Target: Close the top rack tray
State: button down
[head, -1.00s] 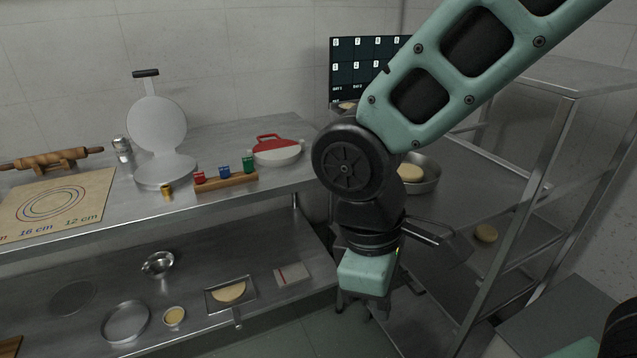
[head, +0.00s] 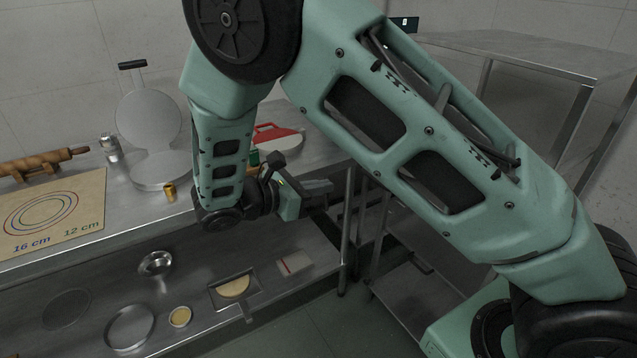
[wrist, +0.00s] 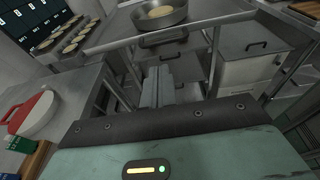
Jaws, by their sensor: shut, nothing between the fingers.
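My arm hides this tray in the head view. My gripper (head: 328,186) is in front of the rack, beside the counter's right end. In the wrist view its grey fingers (wrist: 158,84) are shut, with nothing between them. They appear below the handle, apart from it. I cannot tell how far out the tray is.
Metal posts (head: 350,225) stand close by the gripper. A lower rack shelf (head: 405,295) shows below my arm. Open floor (head: 320,325) lies between counter and rack.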

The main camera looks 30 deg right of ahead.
jog(key=p, duration=0.3)
send_near(372, 179)
jog(key=x, duration=0.5)
jog(key=shift+d+r, duration=0.15)
jog(key=shift+d, duration=0.05)
jog(key=shift+d+f+p, duration=0.3)
jog(key=shift+d+p, duration=0.05)
jog(key=shift+d, duration=0.35)
jog(key=shift+d, duration=0.1)
jog(key=r+b+x, duration=0.1)
jog(key=x, duration=0.7)
jog(key=r+b+x, duration=0.2)
jog(key=x, duration=0.7)
jog(key=d+r+b+x, duration=0.1)
jog(key=r+x, duration=0.1)
jog(key=x, duration=0.7)
jog(key=shift+s+d+r, duration=0.15)
jog(key=shift+s, duration=0.05)
jog(key=shift+a+r, duration=0.15)
jog(key=shift+a, duration=0.3)
jog(key=b+v, duration=0.1)
jog(key=v, duration=1)
jog(key=shift+a, duration=0.4)
jog(key=shift+a+r+b, duration=0.2)
jog(key=shift+a+b, duration=0.1)
jog(key=shift+a, duration=0.4)
